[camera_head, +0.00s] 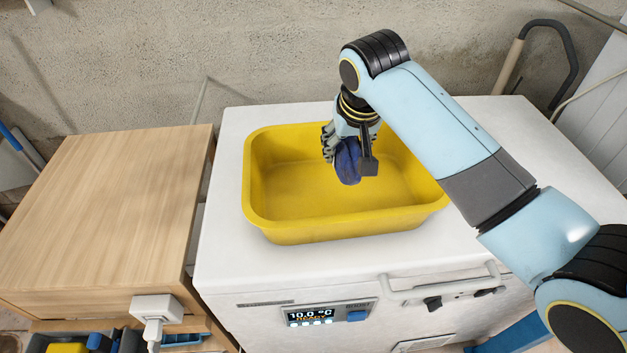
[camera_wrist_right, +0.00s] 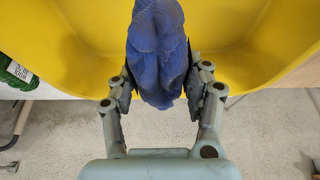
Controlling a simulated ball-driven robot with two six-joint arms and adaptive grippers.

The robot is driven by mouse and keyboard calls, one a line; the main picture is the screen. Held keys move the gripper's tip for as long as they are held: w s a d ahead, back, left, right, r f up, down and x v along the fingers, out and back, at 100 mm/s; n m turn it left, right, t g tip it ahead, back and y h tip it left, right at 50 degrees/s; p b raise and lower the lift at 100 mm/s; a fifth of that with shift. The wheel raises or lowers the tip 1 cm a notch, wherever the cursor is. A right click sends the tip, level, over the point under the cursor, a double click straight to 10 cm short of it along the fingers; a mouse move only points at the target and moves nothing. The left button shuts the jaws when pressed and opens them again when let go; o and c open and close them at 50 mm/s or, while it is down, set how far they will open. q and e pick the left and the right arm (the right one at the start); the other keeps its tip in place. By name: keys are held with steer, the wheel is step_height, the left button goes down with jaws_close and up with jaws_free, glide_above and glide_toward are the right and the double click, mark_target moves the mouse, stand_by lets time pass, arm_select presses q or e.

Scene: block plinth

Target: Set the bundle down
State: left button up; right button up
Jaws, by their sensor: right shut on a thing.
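The bundle (camera_head: 347,163) is a dark blue, folded, cloth-like lump. My right gripper (camera_head: 347,152) is shut on it and holds it over the yellow tub (camera_head: 262,225) on the white unit. In the right wrist view the bundle (camera_wrist_right: 158,55) sits between the two fingers of the right gripper (camera_wrist_right: 160,88), with the yellow tub (camera_wrist_right: 65,40) behind it. I cannot tell whether the bundle touches the tub's floor. The gripper hides part of the bundle in the head view. My left gripper is not in view.
The tub stands on a white unit (camera_head: 228,190) with a display and handle at its front. A bare wooden cabinet top (camera_head: 100,215) lies to the left. A concrete wall (camera_head: 200,60) stands behind. A green item (camera_wrist_right: 15,72) shows at the wrist view's left edge.

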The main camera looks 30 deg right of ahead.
steer(key=w+a+f, duration=0.1)
steer(key=a, duration=0.1)
steer(key=w+a+f, duration=0.1)
steer(key=a+f, duration=0.2)
steer(key=a, duration=0.2)
steer(key=shift+w+f, duration=0.15)
steer(key=shift+w, duration=0.25)
steer(key=shift+w+a+f, duration=0.1)
steer(key=shift+a+f, duration=0.05)
steer(key=shift+a, duration=0.05)
steer(key=shift+f, duration=0.35)
step_height(320, 180, down, 2)
steer(key=shift+f, duration=0.75)
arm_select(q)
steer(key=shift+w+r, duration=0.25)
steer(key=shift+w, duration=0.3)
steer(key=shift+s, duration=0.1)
arm_select(e)
steer(key=o, duration=1.2)
steer(key=shift+f, duration=0.1)
